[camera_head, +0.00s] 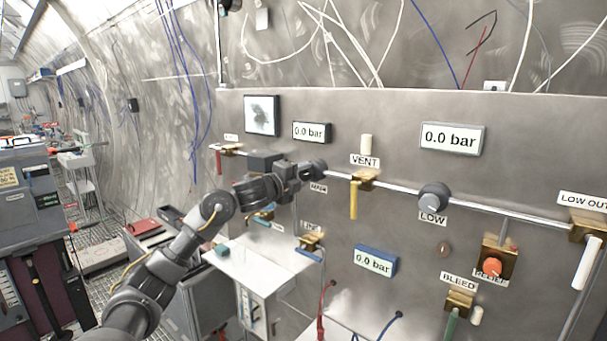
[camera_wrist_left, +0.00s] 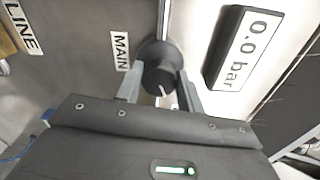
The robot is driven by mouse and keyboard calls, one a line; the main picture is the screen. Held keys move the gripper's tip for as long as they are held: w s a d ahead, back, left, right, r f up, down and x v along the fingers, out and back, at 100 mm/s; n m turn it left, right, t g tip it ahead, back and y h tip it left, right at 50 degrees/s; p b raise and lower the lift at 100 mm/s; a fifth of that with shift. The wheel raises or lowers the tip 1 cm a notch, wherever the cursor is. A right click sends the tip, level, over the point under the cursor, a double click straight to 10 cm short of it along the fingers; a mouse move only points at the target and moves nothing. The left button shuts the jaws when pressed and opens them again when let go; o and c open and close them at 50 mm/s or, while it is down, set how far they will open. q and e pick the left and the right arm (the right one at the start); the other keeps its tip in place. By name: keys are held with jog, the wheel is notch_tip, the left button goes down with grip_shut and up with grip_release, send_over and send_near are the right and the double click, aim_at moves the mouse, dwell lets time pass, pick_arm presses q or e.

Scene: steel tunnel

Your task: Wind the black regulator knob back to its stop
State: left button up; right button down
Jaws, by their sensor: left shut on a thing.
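The black regulator knob (camera_wrist_left: 158,72) sits on the panel beside the MAIN label (camera_wrist_left: 122,51). A white index line shows on its face in the left wrist view. In the head view the knob (camera_head: 315,167) is on the steel pipe, partly hidden by my gripper. My left gripper (camera_wrist_left: 160,84) is shut on the knob, one finger on each side of it. In the head view my left gripper (camera_head: 300,172) reaches it from the left. My right gripper is in neither view.
A VENT valve with a yellow handle (camera_head: 354,199) and the grey LOW knob (camera_head: 433,198) are to the right. A 0.0 bar display (camera_head: 312,132) is just above. A white shelf (camera_head: 255,262) lies below my left arm.

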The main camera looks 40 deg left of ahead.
pick_arm(q)
jog(key=n+p, duration=0.1)
jog(key=n, duration=0.2)
jog(key=shift+n, duration=0.4)
jog(key=n+p, duration=0.1)
jog(key=n, duration=0.1)
jog(key=shift+n+p, duration=0.4)
jog(key=n+p, duration=0.2)
jog(key=n, duration=0.2)
jog(key=shift+p, duration=0.3)
jog(key=shift+f+n+p, duration=0.1)
jog(key=shift+n+p, duration=0.6)
jog(key=shift+n, duration=0.4)
jog(key=o, duration=1)
